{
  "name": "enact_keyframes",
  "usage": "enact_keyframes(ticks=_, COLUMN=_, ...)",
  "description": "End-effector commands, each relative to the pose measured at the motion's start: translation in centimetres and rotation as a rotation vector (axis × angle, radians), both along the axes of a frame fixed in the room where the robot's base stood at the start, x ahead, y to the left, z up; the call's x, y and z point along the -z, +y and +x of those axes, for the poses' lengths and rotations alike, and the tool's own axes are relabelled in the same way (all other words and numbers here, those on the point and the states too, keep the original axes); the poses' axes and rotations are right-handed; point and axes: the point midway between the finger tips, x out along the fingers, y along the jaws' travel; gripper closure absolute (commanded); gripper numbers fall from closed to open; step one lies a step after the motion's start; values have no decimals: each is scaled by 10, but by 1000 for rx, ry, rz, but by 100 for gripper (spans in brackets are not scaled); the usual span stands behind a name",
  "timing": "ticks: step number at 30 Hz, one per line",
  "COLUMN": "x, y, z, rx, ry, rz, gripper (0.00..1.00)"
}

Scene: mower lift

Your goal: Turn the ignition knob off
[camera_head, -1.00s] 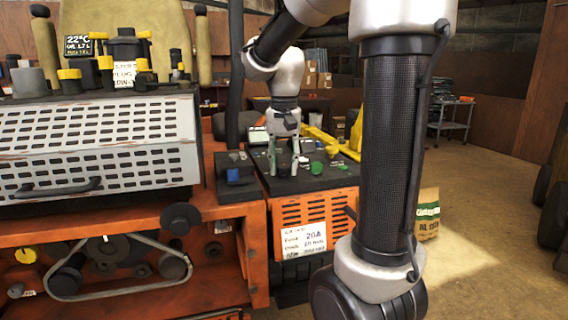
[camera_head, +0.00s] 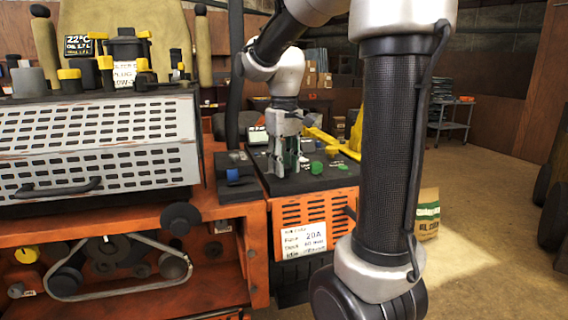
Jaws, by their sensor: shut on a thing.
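My gripper (camera_head: 286,166) points down onto the black control panel (camera_head: 325,181) on top of the orange cabinet. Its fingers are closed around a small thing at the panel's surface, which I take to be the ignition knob. The knob itself is hidden by the fingers, so its turn position cannot be told. A green strip shows between the fingers. A round green knob (camera_head: 316,168) stands just right of the fingers, apart from them.
A blue switch (camera_head: 233,175) sits on a dark box left of the panel. The mower's slotted grey cover (camera_head: 95,145) fills the left. A white label (camera_head: 304,240) hangs on the orange cabinet front. A yellow part (camera_head: 350,143) lies behind the panel.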

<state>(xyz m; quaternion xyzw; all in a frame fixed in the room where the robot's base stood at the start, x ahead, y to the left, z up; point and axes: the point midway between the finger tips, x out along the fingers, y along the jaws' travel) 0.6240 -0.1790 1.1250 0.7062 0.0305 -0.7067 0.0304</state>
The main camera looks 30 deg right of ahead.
Motion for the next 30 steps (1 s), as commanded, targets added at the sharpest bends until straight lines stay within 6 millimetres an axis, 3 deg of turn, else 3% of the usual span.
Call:
enact_keyframes(ticks=18, x=-1, y=0, z=1, rx=-43, ry=-3, rz=-1, gripper=90)
enact_keyframes(ticks=19, x=-1, y=0, z=1, rx=-43, ry=-3, rz=-1, gripper=62)
enact_keyframes(ticks=22, x=-1, y=0, z=1, rx=-43, ry=-2, rz=-1, gripper=44)
enact_keyframes(ticks=30, x=0, y=0, z=0, rx=-42, ry=-1, rz=0, gripper=44)
